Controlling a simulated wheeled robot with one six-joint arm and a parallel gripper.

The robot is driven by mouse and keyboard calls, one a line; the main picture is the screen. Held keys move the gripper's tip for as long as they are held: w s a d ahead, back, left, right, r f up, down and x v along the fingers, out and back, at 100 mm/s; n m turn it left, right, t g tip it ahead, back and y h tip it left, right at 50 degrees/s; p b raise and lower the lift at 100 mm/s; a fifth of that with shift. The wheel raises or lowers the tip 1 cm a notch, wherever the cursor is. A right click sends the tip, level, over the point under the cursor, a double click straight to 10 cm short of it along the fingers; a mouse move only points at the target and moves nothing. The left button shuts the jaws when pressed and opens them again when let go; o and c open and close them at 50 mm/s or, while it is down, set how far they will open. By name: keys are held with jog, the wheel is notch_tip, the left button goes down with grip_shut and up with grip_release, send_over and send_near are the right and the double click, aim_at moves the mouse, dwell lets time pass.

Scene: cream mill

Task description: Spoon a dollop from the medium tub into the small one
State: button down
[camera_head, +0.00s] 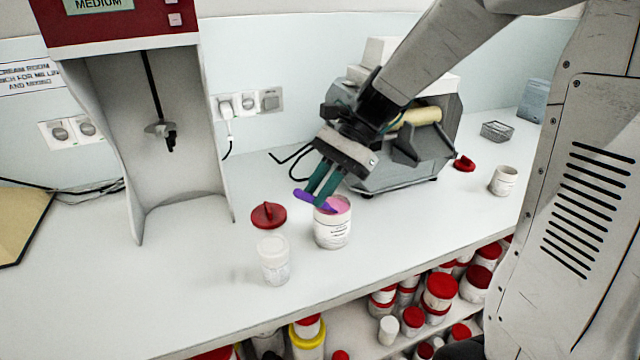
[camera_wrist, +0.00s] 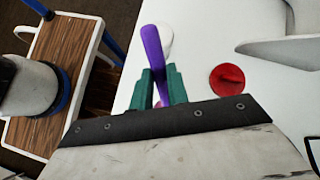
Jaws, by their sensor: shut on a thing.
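My gripper (camera_head: 319,192) has green fingers shut on a purple spoon (camera_head: 303,197). In the wrist view, the spoon (camera_wrist: 152,48) stands out beyond the fingers (camera_wrist: 162,90). The larger open tub (camera_head: 332,234), white with a printed label, holds pink cream (camera_head: 341,206). My fingers are at its rim, at the left side of the opening; whether they touch it I cannot tell. The small white tub (camera_head: 274,262) stands to its left, nearer the front edge. A white round shape shows partly behind the spoon in the wrist view. Whether the spoon carries cream is not clear.
A red lid (camera_head: 268,215) lies behind the small tub. The mixer stand (camera_head: 175,165) is at left and a grey machine (camera_head: 405,150) behind my gripper. Another white tub (camera_head: 504,181) and red lid (camera_head: 464,163) are at right. The bench front is mostly clear.

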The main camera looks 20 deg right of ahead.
jog(key=shift+r, duration=3.05)
jog(key=shift+d, duration=0.1)
